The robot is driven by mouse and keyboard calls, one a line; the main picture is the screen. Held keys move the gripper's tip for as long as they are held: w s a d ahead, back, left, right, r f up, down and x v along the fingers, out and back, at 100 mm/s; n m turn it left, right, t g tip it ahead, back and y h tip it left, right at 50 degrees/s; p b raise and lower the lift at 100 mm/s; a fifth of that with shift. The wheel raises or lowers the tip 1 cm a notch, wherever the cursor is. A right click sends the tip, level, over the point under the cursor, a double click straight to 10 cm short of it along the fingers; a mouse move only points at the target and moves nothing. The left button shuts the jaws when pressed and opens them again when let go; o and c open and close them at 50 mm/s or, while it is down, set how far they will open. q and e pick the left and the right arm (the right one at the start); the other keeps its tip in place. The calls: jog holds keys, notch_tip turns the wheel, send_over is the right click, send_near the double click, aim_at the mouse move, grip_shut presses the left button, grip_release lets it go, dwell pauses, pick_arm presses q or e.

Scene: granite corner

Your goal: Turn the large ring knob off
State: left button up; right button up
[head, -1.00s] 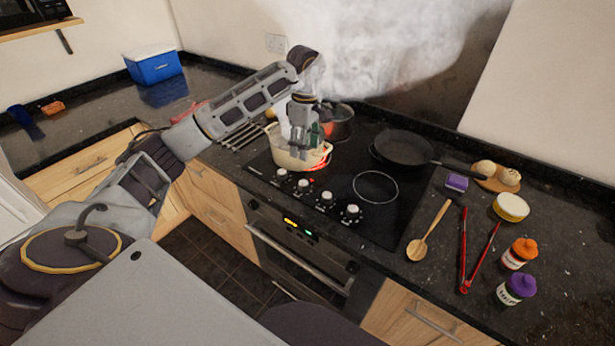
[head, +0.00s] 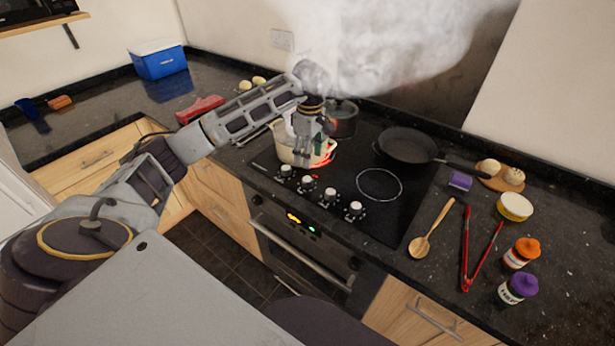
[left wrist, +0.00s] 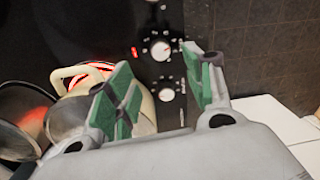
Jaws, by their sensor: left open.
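Several white knobs stand in a row on the front strip of the black hob; in the head view they run from the left knob (head: 285,171) through the second (head: 308,182) and third (head: 330,195) to the right knob (head: 356,209). I cannot tell which is the large ring knob. My left gripper (head: 308,155) is open in front of the cream pot, just above the row's left end. In the left wrist view two knobs (left wrist: 160,50) (left wrist: 167,93) show beyond and between the green-padded fingers (left wrist: 157,62), apart from them. My right gripper is not in view.
The cream pot (head: 285,152) steams on a red-glowing ring. A dark pot (head: 343,120) and a black frying pan (head: 408,146) stand behind. An empty ring (head: 380,184) lies right. A wooden spoon (head: 421,243) and red tongs (head: 466,250) lie on the counter.

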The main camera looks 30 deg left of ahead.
aim_at(308, 179)
pick_arm(q)
jog(key=shift+s+f+p, duration=0.15)
jog(key=shift+f+p, duration=0.15)
jog(key=shift+f, duration=2.1)
jog(key=shift+s+f+p, duration=0.15)
jog(key=shift+f+p, duration=0.15)
jog(key=shift+f, duration=2.1)
jog(key=c, duration=1)
